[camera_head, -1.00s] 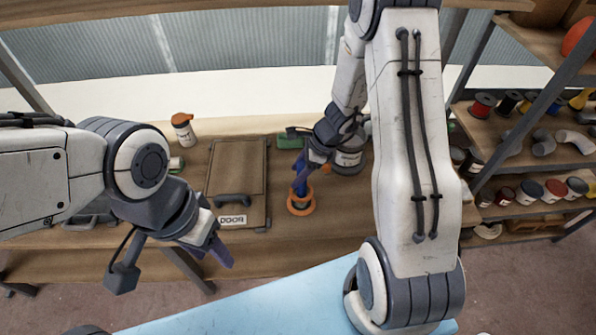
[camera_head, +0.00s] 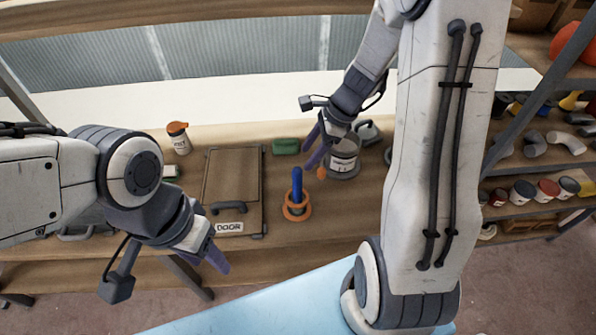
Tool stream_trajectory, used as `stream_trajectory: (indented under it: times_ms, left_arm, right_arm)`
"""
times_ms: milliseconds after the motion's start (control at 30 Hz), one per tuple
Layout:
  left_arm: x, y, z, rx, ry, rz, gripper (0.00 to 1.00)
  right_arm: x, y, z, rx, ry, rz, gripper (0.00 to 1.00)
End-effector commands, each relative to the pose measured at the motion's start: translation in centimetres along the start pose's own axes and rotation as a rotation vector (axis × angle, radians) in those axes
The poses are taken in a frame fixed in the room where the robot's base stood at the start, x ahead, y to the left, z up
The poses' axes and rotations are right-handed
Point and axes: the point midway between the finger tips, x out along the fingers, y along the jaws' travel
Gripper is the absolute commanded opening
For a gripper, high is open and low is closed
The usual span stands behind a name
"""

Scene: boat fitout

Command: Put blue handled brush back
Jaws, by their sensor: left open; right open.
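The blue handled brush (camera_head: 297,183) stands upright, its blue handle up, in an orange ring-shaped holder (camera_head: 297,212) on the bench. Its lower end is hidden in the holder. My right gripper (camera_head: 315,153) is open and empty, up and to the right of the brush and apart from it, in front of a grey can. My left gripper (camera_head: 215,262) is open and empty at the bench's front edge, left of the holder and below the door panel.
A brown panel labelled DOOR (camera_head: 232,180) lies left of the holder. A labelled can (camera_head: 344,158) stands behind my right gripper. A green block (camera_head: 286,146) and an orange-capped bottle (camera_head: 179,138) are at the back. Shelves of cans (camera_head: 548,190) stand at right.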

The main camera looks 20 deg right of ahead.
Motion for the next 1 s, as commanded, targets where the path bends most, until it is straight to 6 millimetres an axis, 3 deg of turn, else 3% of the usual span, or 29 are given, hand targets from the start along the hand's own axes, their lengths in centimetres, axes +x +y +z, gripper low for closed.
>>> stream_trajectory:
  times_ms: [167,300,400,500,600,700,1000]
  left_arm:
    - [0.0,0.0,0.0,0.0,0.0,0.0,0.5]
    - [0.0,0.0,0.0,0.0,0.0,0.0,0.5]
    - [0.0,0.0,0.0,0.0,0.0,0.0,0.5]
    - [0.0,0.0,0.0,0.0,0.0,0.0,0.5]
    - [0.0,0.0,0.0,0.0,0.0,0.0,0.5]
    - [0.0,0.0,0.0,0.0,0.0,0.0,0.5]
    - [0.0,0.0,0.0,0.0,0.0,0.0,0.5]
  right_arm:
    - [-0.4,5.7,7.5,-0.559,0.036,0.11,0.62]
    - [-1.3,13.1,12.3,-1.196,0.058,0.232,0.62]
    - [-2.2,17.9,13.7,-1.624,0.065,0.31,0.62]
    - [-3.1,21.4,13.9,-1.979,0.067,0.374,0.62]
    - [-3.8,23.6,13.6,-2.234,0.069,0.418,0.62]
    - [-4.1,24.7,13.4,-2.38,0.069,0.443,0.62]
    - [-4.3,25.1,13.2,-2.439,0.07,0.455,0.62]
